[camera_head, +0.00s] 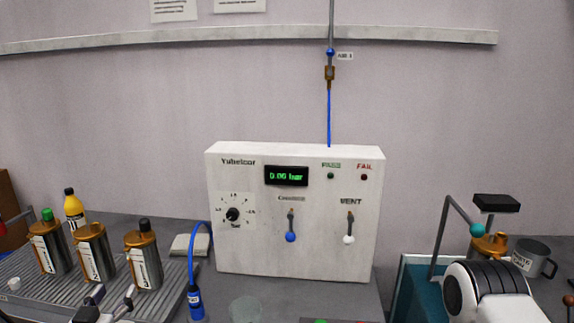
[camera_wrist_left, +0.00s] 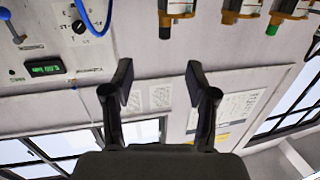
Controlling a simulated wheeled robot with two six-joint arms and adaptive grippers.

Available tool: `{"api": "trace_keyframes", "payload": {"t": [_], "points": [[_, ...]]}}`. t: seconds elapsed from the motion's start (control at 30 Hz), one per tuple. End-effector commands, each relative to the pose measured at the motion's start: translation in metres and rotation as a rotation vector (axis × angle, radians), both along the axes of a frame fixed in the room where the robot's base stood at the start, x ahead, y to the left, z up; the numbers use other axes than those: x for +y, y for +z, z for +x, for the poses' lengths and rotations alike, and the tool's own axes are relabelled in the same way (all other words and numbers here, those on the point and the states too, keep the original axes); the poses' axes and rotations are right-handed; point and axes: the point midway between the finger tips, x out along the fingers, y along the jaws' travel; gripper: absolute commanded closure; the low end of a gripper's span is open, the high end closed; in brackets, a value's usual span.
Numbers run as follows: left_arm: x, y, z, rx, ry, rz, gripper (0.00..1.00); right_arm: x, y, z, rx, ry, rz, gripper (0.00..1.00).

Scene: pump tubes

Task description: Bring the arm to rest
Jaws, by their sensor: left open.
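My left gripper (camera_head: 114,292) is low at the left of the head view, in front of the metal pump tubes. Its two fingertips stand apart. In the left wrist view my left gripper (camera_wrist_left: 158,82) is open, with nothing between its fingers, and faces the wall and windows. Three metal tubes stand on a ribbed rack: one with a green cap (camera_head: 50,248), one with an orange top (camera_head: 95,254) and one with a black cap (camera_head: 144,261). I cannot make out my right gripper in these views.
A white tester box (camera_head: 295,255) reading 0.00 bar stands at the middle back. A blue hose (camera_head: 190,258) hangs at its left. A yellow bottle (camera_head: 74,208) is behind the rack (camera_head: 62,298). A grey mug (camera_head: 533,257) is at the far right.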

Motion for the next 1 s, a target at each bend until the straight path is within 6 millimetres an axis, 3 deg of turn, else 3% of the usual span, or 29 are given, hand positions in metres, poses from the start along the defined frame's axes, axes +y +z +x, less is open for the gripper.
{"api": "trace_keyframes", "payload": {"t": [0.27, 0.47, 0.57, 0.73, 0.8, 0.9, 1.0], "points": [[-0.034, -0.074, -0.015, 0.180, -0.088, 0.078, 0.42, 0.000, -0.001, 0.000, 0.000, 0.000, 0.000, 0.39], [-0.069, -0.153, -0.048, 0.414, -0.182, 0.114, 0.42, 0.000, -0.001, 0.000, 0.000, 0.000, 0.000, 0.39], [-0.090, -0.206, -0.083, 0.599, -0.239, 0.112, 0.42, 0.000, -0.001, 0.000, 0.000, 0.000, 0.000, 0.39], [-0.122, -0.299, -0.189, 1.049, -0.290, 0.058, 0.42, 0.000, 0.000, 0.000, 0.000, 0.000, 0.000, 0.39], [-0.127, -0.318, -0.233, 1.230, -0.256, 0.016, 0.42, 0.000, 0.000, 0.000, 0.000, 0.000, 0.000, 0.39], [-0.121, -0.324, -0.275, 1.424, -0.129, -0.088, 0.42, 0.000, 0.000, 0.000, 0.000, 0.000, 0.000, 0.39], [-0.120, -0.324, -0.291, 1.499, -0.059, -0.150, 0.42, 0.000, -0.001, 0.000, 0.000, 0.000, 0.000, 0.39]]}}
